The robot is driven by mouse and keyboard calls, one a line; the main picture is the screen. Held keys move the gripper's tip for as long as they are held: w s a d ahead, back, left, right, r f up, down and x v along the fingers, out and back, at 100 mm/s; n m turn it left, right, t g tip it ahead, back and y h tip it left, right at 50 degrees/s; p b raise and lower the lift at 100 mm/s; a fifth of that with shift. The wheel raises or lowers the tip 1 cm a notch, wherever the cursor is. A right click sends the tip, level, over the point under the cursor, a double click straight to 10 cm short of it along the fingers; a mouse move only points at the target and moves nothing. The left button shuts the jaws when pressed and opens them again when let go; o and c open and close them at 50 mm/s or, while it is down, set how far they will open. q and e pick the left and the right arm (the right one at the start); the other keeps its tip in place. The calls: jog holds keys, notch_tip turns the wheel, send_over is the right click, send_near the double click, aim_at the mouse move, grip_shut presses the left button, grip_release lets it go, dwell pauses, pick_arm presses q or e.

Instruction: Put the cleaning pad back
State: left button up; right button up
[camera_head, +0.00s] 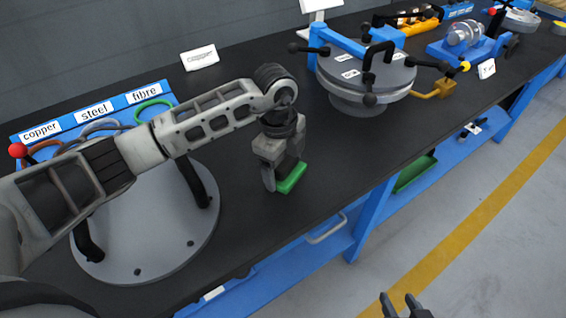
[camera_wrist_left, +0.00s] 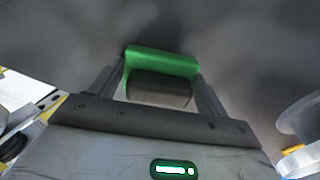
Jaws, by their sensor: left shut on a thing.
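The cleaning pad, a green block (camera_head: 291,178), is in my left gripper (camera_head: 282,178), just over or on the black bench top; I cannot tell whether it touches. In the left wrist view the pad (camera_wrist_left: 162,64) has a green back and a dark grey part, and sits between the two fingers of my left gripper (camera_wrist_left: 160,85). My right gripper (camera_head: 402,304) shows only its fingertips at the bottom edge, apart and empty, over the floor. A green tray (camera_head: 415,174) hangs below the bench's front edge, right of the pad; its inside is mostly hidden.
A grey round flange plate (camera_head: 150,240) with black handles lies under my left arm. A flanged shell (camera_head: 365,80) with clamps stands further back. A blue rack (camera_head: 93,112) labelled copper, steel and fibre holds rings.

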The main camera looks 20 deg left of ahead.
pick_arm(q)
jog(key=o, duration=1)
jog(key=shift+o, duration=0.2)
notch_tip(320, 180, up, 12)
jog(key=shift+a, duration=0.45)
jog(key=shift+s+r, duration=0.1)
